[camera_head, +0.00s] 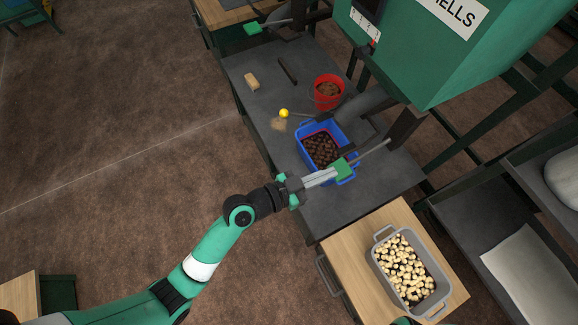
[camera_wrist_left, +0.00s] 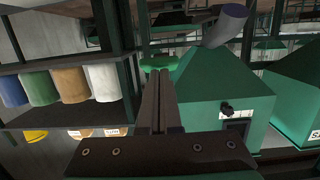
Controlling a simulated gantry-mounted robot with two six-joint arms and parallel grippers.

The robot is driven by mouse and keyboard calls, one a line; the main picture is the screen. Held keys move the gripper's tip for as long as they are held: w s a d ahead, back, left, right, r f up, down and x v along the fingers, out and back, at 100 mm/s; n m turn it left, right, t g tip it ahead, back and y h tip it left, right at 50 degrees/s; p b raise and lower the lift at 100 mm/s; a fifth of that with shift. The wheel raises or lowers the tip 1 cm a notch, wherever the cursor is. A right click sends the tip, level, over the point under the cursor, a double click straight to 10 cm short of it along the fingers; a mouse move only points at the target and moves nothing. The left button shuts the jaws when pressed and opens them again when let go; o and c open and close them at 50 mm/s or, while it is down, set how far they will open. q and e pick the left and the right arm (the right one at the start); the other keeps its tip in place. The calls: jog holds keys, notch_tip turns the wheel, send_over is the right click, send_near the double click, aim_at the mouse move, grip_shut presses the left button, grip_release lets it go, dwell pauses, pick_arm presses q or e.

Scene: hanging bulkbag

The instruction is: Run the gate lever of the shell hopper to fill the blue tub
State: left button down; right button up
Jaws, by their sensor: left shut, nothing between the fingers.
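The green shell hopper (camera_head: 455,50) stands at the upper right, with "ELLS" showing on its label. Its grey chute (camera_head: 358,106) slopes down toward the blue tub (camera_head: 312,133), which holds dark brown pieces (camera_head: 320,150) with a red line around them on the inner wall. A yellow ball (camera_head: 284,113) sits on a thin rod beside the chute. A green block (camera_head: 343,168) on a metal rod is by the tub's near edge. My left gripper (camera_head: 334,175) is shut and empty, its tips close to that block; contact is unclear. The wrist view shows the closed fingers (camera_wrist_left: 160,100). My right gripper is not in view.
On the dark bench (camera_head: 330,210) are a red bucket (camera_head: 328,92), a tan block (camera_head: 252,81) and a dark bar (camera_head: 287,70). A grey tub (camera_head: 380,240) of pale pieces stands on a wooden table (camera_head: 340,245) at the lower right. Open floor lies left.

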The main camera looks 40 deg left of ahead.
pick_arm(q)
jog(key=r+v, duration=0.1)
jog(key=v, duration=0.9)
jog(key=shift+s+a+r, duration=0.2)
jog(key=shift+r, duration=0.2)
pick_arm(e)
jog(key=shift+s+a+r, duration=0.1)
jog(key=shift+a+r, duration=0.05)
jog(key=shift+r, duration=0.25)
